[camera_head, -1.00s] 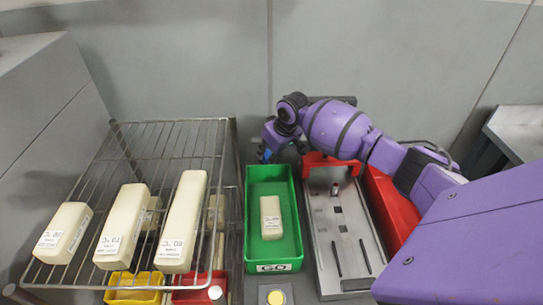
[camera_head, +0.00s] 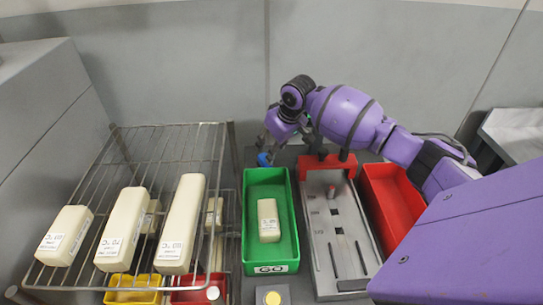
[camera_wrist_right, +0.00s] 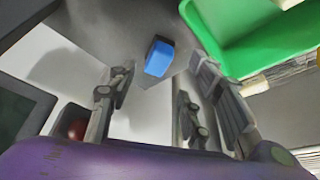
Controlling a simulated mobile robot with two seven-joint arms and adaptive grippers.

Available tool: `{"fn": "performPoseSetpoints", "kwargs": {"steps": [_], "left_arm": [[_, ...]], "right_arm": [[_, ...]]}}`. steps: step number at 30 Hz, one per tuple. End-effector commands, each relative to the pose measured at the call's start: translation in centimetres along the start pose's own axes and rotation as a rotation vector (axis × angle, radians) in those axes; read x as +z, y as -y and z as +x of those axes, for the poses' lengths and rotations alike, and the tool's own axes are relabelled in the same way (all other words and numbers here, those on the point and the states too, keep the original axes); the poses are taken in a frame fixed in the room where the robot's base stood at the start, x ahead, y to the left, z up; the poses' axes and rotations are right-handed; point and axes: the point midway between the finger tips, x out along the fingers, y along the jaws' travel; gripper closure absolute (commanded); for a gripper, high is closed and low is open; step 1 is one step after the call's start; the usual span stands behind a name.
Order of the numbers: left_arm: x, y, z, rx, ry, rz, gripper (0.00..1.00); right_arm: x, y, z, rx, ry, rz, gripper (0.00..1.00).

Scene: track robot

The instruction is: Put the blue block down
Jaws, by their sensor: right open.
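The blue block (camera_head: 264,159) is small and sits on the grey surface just behind the green bin (camera_head: 246,226). It also shows in the right wrist view (camera_wrist_right: 159,58), beyond the fingertips and near the corner of the green bin (camera_wrist_right: 245,48). My right gripper (camera_head: 270,142) is just above and behind the block in the head view. In the right wrist view its fingers (camera_wrist_right: 158,76) are spread wide, with a gap on both sides of the block. Its fingers are partly dark and small in the head view. My left gripper is not in view.
A wire rack (camera_head: 138,137) with several cream blocks stands at the left. One cream block (camera_head: 268,218) lies in the green bin. A grey fixture with a red clamp (camera_head: 327,165) and a red bin (camera_head: 378,186) stand to the right. A grey wall closes the back.

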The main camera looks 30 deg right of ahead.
Motion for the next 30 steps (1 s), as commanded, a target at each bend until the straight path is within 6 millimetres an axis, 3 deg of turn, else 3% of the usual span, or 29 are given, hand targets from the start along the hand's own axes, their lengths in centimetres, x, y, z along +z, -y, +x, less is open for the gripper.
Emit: {"fn": "performPoseSetpoints", "kwargs": {"steps": [3,9,19,30], "left_arm": [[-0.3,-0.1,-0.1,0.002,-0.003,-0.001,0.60],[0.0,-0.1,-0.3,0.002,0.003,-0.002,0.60],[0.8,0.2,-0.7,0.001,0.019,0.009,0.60],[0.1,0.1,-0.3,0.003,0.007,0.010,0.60]], "right_arm": [[-0.1,0.0,-2.5,0.001,-0.004,-0.002,0.54],[0.0,0.0,-4.5,-0.001,0.000,0.000,0.54],[0.1,0.0,-4.7,-0.001,0.002,0.000,0.54],[0.1,0.0,-4.7,-0.001,0.002,0.000,0.54]]}}
